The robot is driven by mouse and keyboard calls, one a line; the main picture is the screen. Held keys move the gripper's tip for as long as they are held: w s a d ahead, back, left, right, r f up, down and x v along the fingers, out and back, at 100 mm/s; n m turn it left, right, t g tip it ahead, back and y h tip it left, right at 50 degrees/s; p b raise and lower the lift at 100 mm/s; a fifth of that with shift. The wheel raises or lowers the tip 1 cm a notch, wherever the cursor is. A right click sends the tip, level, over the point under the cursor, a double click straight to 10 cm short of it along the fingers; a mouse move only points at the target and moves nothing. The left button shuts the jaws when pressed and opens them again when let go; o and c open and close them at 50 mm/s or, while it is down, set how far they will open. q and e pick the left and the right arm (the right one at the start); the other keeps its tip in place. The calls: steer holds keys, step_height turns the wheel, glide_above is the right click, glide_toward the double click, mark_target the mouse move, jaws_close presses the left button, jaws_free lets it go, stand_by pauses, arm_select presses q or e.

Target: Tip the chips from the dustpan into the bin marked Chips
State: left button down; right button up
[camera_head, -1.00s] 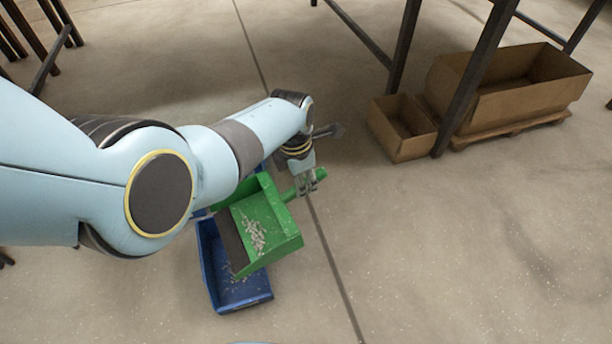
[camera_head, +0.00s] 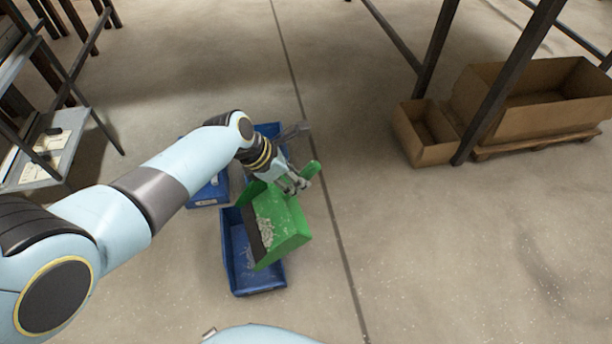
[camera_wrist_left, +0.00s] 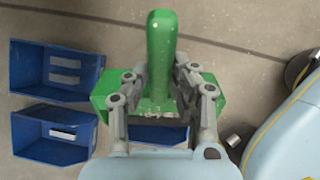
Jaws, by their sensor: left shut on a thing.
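The green dustpan (camera_head: 290,225) is tilted in the head view, its dark front lip toward the lower left. Pale chips (camera_head: 265,231) lie in it, bunched near the lip. My left gripper (camera_head: 298,183) is shut on its green handle (camera_head: 312,168); the handle also shows between the fingers in the left wrist view (camera_wrist_left: 160,60). A blue bin (camera_head: 270,283) stands on the floor below the dustpan, partly hidden by it, with a few pale specks inside. I cannot read any label on it. My right gripper is out of view.
More blue bins (camera_head: 208,194) stand behind, partly covered by my arm. A small cardboard box (camera_head: 437,155) and a larger one (camera_head: 540,110) stand by dark table legs at the right. A grey shelf stand (camera_head: 40,180) is at the left. The floor at lower right is clear.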

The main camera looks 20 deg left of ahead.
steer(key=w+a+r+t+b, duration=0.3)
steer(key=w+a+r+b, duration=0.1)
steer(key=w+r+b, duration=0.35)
arm_select(q)
steer(key=s+a+r+t+h+b, duration=0.3)
steer(key=s+a+t+h+b, duration=0.1)
steer(key=s+a, duration=0.6)
steer(key=shift+s+a+r+t+h, duration=0.15)
steer(key=shift+a+t+h, duration=0.55)
steer(key=shift+a+h, duration=0.4)
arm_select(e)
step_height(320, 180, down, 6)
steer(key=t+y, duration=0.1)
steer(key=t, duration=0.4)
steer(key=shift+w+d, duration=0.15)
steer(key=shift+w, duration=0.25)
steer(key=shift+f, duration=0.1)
